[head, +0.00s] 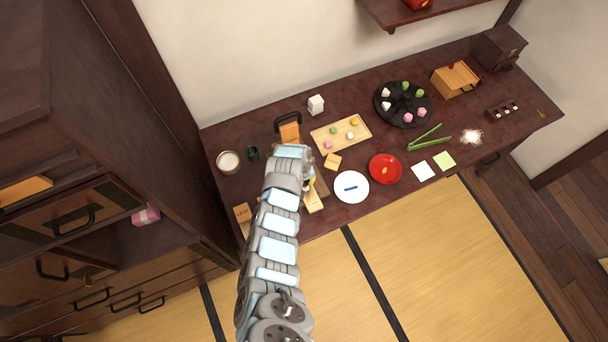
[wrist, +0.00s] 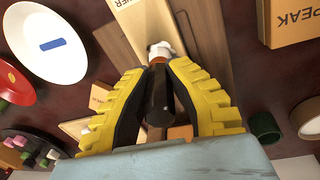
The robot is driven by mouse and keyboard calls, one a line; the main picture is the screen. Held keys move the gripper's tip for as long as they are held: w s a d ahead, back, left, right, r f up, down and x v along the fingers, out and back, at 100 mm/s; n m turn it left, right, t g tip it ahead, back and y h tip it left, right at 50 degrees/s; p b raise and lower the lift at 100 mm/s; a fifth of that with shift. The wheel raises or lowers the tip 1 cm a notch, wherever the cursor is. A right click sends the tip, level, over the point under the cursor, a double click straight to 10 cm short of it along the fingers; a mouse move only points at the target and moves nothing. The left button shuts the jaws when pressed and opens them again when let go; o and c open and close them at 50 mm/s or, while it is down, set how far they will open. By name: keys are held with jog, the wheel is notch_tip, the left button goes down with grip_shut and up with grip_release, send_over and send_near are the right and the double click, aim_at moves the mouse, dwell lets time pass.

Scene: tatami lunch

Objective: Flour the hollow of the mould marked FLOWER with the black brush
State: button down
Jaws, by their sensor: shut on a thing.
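My gripper (wrist: 158,72) is shut on the black brush (wrist: 160,98), whose dark handle lies between the yellow fingers. The brush's white bristles point away from me, at the edge of a pale wooden mould (wrist: 148,28). The end of its upside-down label reads "WER". I cannot tell whether the bristles touch the mould, and its hollow is not visible. In the head view my gripper (head: 309,183) is mostly hidden by my arm, and part of the pale mould (head: 313,202) shows just below it.
A block marked PEAK (wrist: 292,20) stands right of the mould in the wrist view. A white plate (head: 351,195) and a red plate (head: 386,168) lie to the right in the head view. A bowl of white powder (head: 228,161) and a dark green cup (head: 252,153) stand left.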

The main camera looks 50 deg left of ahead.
jog(key=shift+r+p, duration=2.7)
jog(key=shift+r, duration=0.8)
jog(key=shift+w+d+r, duration=0.1)
jog(key=shift+w+r, duration=0.1)
jog(key=shift+r, duration=0.1)
jog(key=w+d+r+m+p, duration=0.1)
jog(key=w+d+r+m, duration=0.1)
jog(key=w+d+r, duration=0.45)
jog(key=w+d+r+m+p, duration=0.1)
jog(key=w+d+r+m, duration=0.2)
jog(key=d+r, duration=0.5)
jog(key=s+d+r+m+p, duration=0.1)
jog(key=s+d+r+m, duration=0.1)
jog(key=d+r, duration=0.4)
jog(key=s+d+r+m+g+h+p, duration=0.1)
jog(key=d+r+m, duration=0.4)
jog(key=d, duration=0.9)
jog(key=shift+s+r, duration=0.8)
jog(key=shift+r, duration=0.05)
